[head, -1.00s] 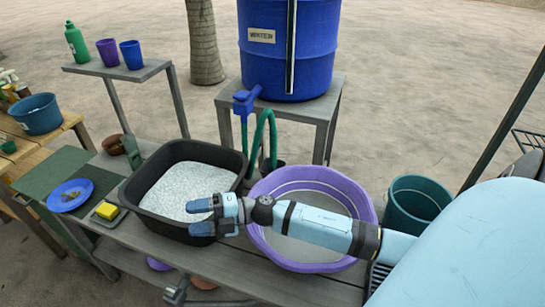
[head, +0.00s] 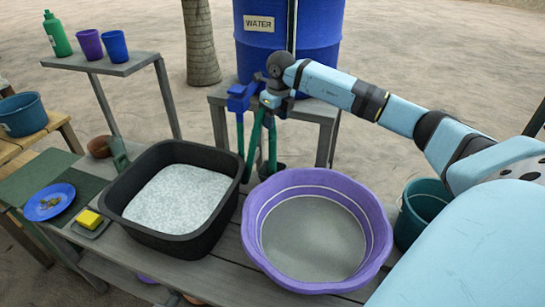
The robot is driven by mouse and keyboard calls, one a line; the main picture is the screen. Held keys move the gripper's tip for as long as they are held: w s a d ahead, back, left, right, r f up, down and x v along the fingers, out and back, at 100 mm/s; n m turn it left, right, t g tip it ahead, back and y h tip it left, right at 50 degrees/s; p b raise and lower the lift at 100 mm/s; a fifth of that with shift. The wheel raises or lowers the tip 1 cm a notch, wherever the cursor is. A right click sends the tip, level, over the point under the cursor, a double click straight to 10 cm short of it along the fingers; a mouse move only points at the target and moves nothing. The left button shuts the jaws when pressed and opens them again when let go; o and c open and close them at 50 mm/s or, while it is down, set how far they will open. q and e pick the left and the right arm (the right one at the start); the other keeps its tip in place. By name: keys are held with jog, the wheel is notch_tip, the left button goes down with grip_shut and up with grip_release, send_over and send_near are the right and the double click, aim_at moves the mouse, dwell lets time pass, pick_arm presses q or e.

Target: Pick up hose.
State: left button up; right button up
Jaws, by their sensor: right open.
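The green hose (head: 254,141) hangs at the blue tap (head: 240,97) below the water barrel, its loop rising behind the gap between the two basins. Its lower end goes into a small dark holder (head: 271,170). My right gripper (head: 268,108) is at the top of the hose loop, pointing down with its jaws open. The gripper covers the top of the loop, and I cannot tell whether it touches the hose. My left gripper is not in view.
A blue water barrel (head: 258,48) stands on a grey stand (head: 322,112) close behind my right gripper. A black tub (head: 141,221) with pale grains and a purple basin (head: 376,225) stand on the bench in front. A teal bucket (head: 412,218) is at right.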

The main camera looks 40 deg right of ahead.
aim_at(272, 138)
jog(key=f, duration=0.3)
jog(key=shift+w+f, duration=0.3)
jog(key=shift+f, duration=0.1)
jog(key=f, duration=0.2)
jog(key=w+f, duration=0.1)
jog(key=f, duration=0.2)
jog(key=shift+w+d+p, duration=0.15)
jog(key=shift+p, duration=0.15)
jog(key=shift+r, duration=0.1)
jog(key=c, duration=0.9)
